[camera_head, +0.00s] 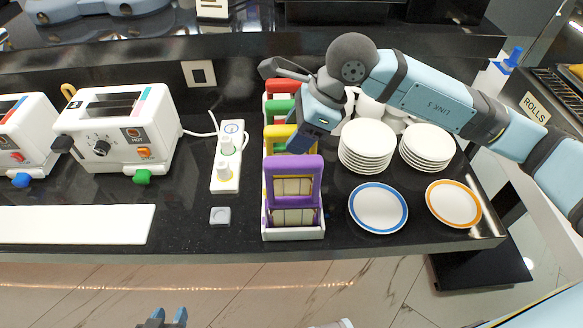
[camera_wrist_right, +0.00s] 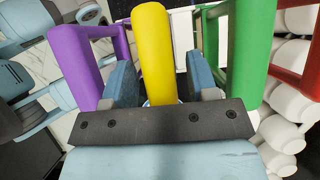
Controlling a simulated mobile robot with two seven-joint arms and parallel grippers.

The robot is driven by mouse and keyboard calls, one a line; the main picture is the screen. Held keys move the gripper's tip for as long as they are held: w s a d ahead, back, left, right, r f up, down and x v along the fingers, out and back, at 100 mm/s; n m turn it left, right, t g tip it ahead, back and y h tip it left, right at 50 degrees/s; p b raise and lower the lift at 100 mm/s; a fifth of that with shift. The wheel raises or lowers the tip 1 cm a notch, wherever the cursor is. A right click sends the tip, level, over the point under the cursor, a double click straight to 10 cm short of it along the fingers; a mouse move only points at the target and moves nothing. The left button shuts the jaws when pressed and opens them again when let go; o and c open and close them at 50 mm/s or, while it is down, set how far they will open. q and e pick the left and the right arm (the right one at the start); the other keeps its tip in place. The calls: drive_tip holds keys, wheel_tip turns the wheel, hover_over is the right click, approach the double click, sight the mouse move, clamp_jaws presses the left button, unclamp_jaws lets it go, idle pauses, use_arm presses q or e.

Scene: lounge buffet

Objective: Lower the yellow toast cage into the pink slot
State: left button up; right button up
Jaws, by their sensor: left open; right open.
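The yellow toast cage (camera_head: 279,132) stands in a white rack (camera_head: 294,234), between a purple cage (camera_head: 292,165) in front and a green cage behind. My right gripper (camera_head: 301,142) is over the rack at the yellow cage. In the right wrist view, the yellow handle (camera_wrist_right: 155,45) lies between the two open blue fingers (camera_wrist_right: 160,75), with gaps at both sides. A toaster (camera_head: 120,130) at the left has dark slots on top, with a pink strip (camera_head: 143,96) beside one. My left gripper (camera_head: 162,318) is open and empty at the bottom edge.
The green (camera_head: 279,110) and red (camera_head: 282,86) cages stand behind. A white socket strip (camera_head: 227,160) lies between toaster and rack. Plates stacked and single (camera_head: 378,208) are to the right. A second toaster (camera_head: 28,130) is at far left, and a white board (camera_head: 75,224) in front.

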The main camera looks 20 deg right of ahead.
drive_tip(key=shift+c, duration=0.4)
clamp_jaws()
drive_tip(key=shift+r+p, duration=0.55)
drive_tip(key=shift+r, duration=0.65)
drive_tip(key=shift+r+p, duration=0.9)
drive_tip(key=shift+r, duration=1.45)
